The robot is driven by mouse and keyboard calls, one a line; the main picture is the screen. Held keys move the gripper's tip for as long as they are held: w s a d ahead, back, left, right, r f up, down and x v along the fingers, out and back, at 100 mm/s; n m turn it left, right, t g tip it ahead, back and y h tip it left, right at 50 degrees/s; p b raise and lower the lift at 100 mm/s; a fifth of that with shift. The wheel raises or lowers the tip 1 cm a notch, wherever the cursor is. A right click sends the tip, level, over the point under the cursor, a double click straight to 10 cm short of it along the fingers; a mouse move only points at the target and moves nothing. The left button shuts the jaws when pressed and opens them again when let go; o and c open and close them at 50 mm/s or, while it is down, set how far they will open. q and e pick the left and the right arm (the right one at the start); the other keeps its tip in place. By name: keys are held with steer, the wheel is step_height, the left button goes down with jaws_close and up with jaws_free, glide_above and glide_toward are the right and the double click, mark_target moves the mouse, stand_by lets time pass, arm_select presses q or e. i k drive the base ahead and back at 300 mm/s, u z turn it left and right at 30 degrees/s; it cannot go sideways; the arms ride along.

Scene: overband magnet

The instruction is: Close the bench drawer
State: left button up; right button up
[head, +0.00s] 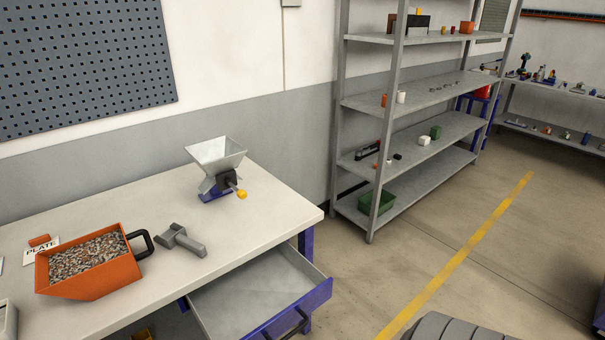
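The bench drawer (316,301) is blue-fronted with a grey interior, and it stands pulled out below the right part of the white bench top (283,222). Its inside looks empty where I can see it. A dark bar handle (296,324) sits on its front, partly cut off by the lower edge of the view. Neither of my grippers shows in the head view.
A shelf rack (368,194) stands behind right. A dark tyre-like round object (450,328) is at bottom right.

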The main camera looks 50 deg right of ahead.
mark_target(262, 297)
steer(key=z, duration=1.1)
steer(key=k, duration=0.3)
steer(key=z, duration=0.3)
steer(key=i, duration=0.4)
steer(key=u, duration=0.05)
steer(key=k, duration=1.3)
steer(key=u, duration=0.7)
steer(key=i, duration=1.35)
steer(key=z, duration=0.45)
